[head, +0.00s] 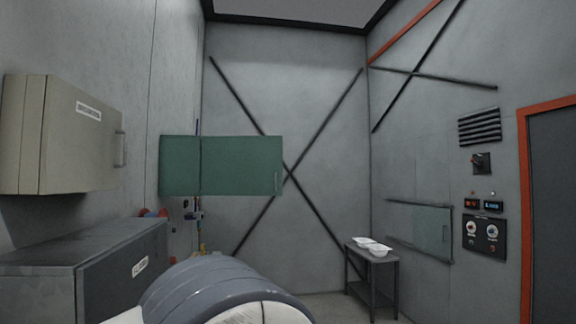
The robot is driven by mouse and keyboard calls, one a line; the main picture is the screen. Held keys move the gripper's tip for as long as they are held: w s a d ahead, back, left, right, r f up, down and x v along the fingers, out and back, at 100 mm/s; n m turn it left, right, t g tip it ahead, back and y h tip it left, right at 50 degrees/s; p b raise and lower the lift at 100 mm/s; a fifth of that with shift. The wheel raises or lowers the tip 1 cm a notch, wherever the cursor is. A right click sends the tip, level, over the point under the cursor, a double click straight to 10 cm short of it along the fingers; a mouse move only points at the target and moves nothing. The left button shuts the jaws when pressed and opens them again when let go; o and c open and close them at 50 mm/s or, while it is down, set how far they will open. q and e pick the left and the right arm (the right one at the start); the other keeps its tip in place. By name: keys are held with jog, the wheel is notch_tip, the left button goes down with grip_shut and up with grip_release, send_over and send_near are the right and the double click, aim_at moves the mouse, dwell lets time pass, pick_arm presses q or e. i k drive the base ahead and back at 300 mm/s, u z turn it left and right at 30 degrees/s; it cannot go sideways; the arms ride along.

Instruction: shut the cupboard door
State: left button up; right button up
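A green cupboard (180,166) hangs at the left wall near the back corner in the head view. Its flat green door (240,166) appears to stand open, reaching out to the right from the cupboard's edge. A small upright handle (278,181) is near the door's free right edge. The inside of the cupboard cannot be seen. Neither of my grippers shows in the view, and nothing visible touches the door.
A beige wall box (70,135) hangs at left above a dark grey cabinet (120,270). A ribbed grey rounded form (215,285) fills the bottom centre. A small table (375,262) with white dishes (372,247) stands back right. A sliding panel (432,230) and controls (485,235) are on the right wall.

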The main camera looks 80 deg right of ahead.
aim_at(232, 166)
jog(key=z, duration=2.6)
jog(key=i, duration=2.7)
jog(key=z, duration=0.05)
